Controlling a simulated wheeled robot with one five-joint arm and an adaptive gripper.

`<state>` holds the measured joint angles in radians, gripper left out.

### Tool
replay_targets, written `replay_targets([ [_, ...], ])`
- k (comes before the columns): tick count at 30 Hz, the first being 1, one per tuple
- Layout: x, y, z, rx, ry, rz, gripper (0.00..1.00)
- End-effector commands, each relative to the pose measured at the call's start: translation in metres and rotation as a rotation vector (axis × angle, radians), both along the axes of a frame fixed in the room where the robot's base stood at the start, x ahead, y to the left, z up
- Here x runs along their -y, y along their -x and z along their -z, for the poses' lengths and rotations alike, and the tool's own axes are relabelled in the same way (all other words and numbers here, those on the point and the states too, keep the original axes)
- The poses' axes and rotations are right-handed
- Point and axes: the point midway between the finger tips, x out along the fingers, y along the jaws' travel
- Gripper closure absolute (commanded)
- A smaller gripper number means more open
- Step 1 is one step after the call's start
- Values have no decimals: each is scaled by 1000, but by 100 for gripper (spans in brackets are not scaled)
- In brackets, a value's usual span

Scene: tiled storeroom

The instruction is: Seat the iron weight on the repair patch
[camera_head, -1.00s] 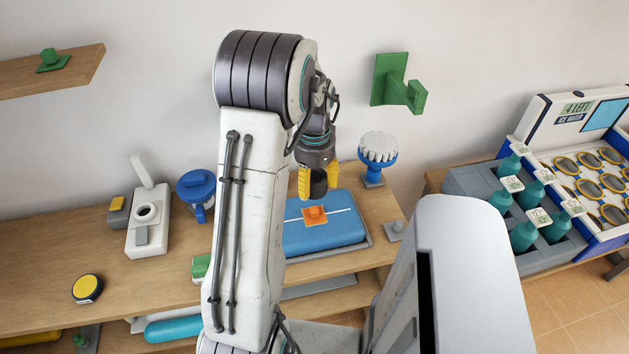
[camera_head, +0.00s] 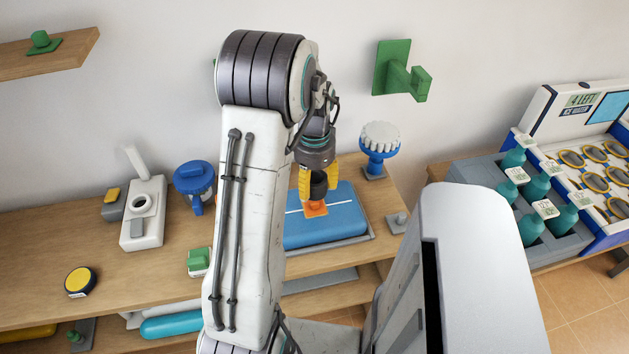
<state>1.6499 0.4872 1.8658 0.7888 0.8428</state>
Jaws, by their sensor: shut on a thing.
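My gripper (camera_head: 318,182) points down over the blue padded block on the bench and is shut on the iron weight (camera_head: 318,188), a small black cylinder between the yellow fingers. The repair patch (camera_head: 316,209) is an orange square on top of the blue block (camera_head: 330,228), crossed by a white line. The weight shows just above and behind the patch in the picture, and its lower end overlaps the patch's far edge. I cannot tell whether the weight touches the patch. My arm hides the left part of the block.
A blue stand with a white ribbed top (camera_head: 380,145) is close to the right of my gripper. A green wall bracket (camera_head: 403,72) is above it. A blue jug (camera_head: 195,182), a white device (camera_head: 145,212) and a yellow-topped puck (camera_head: 80,281) are on the bench at left.

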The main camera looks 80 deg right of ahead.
Motion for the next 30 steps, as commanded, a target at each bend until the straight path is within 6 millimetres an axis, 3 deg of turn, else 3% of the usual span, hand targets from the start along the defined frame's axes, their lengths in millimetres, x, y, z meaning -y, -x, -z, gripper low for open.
replay_targets([
  [9, 1, 0, 17, 0, 2, 0, 79],
  [30, 0, 0, 17, 0, 3, 0, 79],
])
